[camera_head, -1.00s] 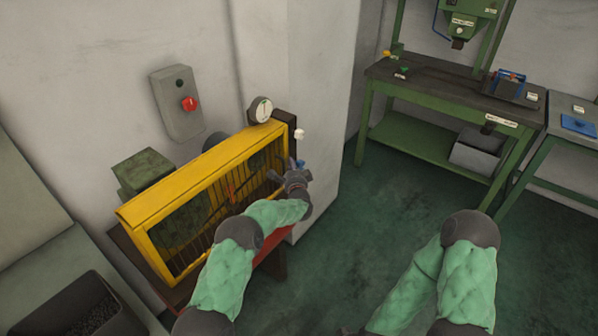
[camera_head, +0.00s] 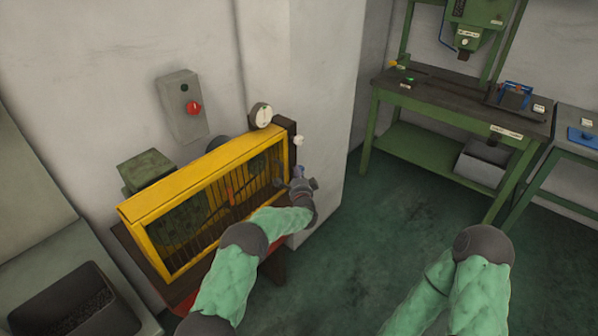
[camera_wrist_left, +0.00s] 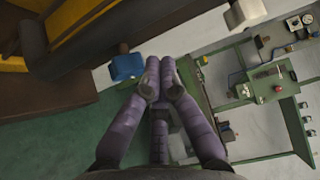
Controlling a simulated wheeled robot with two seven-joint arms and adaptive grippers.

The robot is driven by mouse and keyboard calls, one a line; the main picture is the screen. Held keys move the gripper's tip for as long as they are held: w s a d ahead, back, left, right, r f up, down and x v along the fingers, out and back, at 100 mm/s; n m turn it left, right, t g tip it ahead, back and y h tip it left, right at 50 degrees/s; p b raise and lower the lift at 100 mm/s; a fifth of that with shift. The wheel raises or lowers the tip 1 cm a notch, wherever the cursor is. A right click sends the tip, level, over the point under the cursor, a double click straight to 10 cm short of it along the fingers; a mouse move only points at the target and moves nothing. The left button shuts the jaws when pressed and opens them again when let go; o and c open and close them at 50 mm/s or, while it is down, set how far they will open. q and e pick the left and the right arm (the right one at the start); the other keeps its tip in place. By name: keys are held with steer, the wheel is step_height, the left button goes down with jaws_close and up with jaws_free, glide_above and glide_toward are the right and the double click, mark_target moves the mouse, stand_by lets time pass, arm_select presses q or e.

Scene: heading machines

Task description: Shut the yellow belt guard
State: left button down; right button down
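The yellow belt guard (camera_head: 185,184) is a barred frame with a solid top edge, on the machine by the wall at left. Whether it is fully against the machine cannot be told. My left gripper (camera_head: 297,175) is at the guard's right end. In the left wrist view its purple-grey fingers (camera_wrist_left: 160,78) are together, with nothing seen between them. A blue knob (camera_wrist_left: 126,67) is just left of the fingertips, apart from them in the picture. A yellow part (camera_wrist_left: 72,18) shows beyond. My right gripper is out of view; only that arm shows at lower right.
A grey box with a red button (camera_head: 194,108) is on the wall above the guard. A dial (camera_head: 260,115) and a white knob (camera_head: 299,141) are at the machine's right end, near a pale pillar (camera_head: 325,100). A green workbench (camera_head: 440,105) stands at right. The green floor between is clear.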

arm_select(q)
steer(key=s+d+p, duration=0.2)
steer(key=s+p, duration=0.1)
steer(key=s, duration=0.7)
steer(key=shift+f, duration=0.25)
